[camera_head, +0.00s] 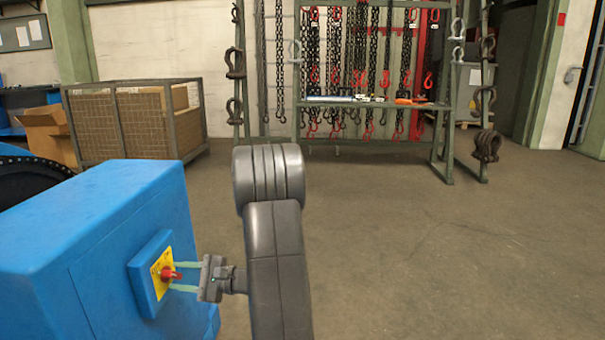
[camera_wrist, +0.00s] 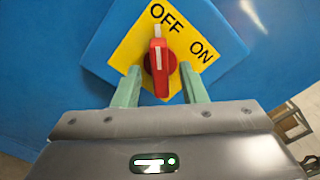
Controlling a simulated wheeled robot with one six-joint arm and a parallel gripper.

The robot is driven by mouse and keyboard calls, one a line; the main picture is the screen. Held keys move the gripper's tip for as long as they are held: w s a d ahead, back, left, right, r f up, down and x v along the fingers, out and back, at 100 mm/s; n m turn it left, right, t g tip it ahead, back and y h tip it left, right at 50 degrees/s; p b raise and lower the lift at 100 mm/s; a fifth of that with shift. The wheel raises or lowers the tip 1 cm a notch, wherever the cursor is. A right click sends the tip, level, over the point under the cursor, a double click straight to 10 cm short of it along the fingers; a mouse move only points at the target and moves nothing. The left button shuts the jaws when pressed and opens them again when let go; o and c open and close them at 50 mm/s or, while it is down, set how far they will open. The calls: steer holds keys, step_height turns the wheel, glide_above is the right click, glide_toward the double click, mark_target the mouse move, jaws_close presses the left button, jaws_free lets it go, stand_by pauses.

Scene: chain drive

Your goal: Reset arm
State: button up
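A red rotary switch (camera_wrist: 159,62) sits on a yellow plate (camera_wrist: 130,45) marked OFF and ON. Its handle, with a white mark, points up toward OFF in the wrist view. In the head view the switch (camera_head: 170,273) is on the side of a blue cabinet (camera_head: 100,225). My gripper (camera_wrist: 160,80) has its two green fingers apart, one on each side of the red knob. In the head view my gripper (camera_head: 178,276) reaches the switch from the right. I cannot tell whether the fingers touch the knob.
My arm stands in the middle of the head view. A mesh crate with cardboard boxes (camera_head: 135,120) stands behind the cabinet. A rack with hanging chains (camera_head: 375,105) stands at the back. The floor on the right (camera_head: 450,240) is clear.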

steer(key=s+d+p, duration=0.1)
steer(key=d+p, duration=0.2)
steer(key=d, duration=1)
steer(key=a+b, duration=0.1)
steer(key=a, duration=0.3)
steer(key=a+b, duration=0.1)
steer(key=a, duration=0.4)
steer(key=w+a+b, duration=0.1)
steer(key=a, duration=0.4)
steer(key=shift+r, duration=0.15)
steer(key=shift+d+r+m+p, duration=0.1)
steer(key=shift+d+m+p, duration=0.05)
steer(key=shift+m+p, duration=0.85)
steer(key=m+p, duration=0.3)
steer(key=shift+p, duration=0.35)
steer(key=m+p, duration=0.2)
steer(key=shift+m, duration=0.3)
steer(key=shift+f+m+p, duration=0.2)
steer(key=shift+m+p, duration=0.7)
steer(key=shift+m, duration=0.2)
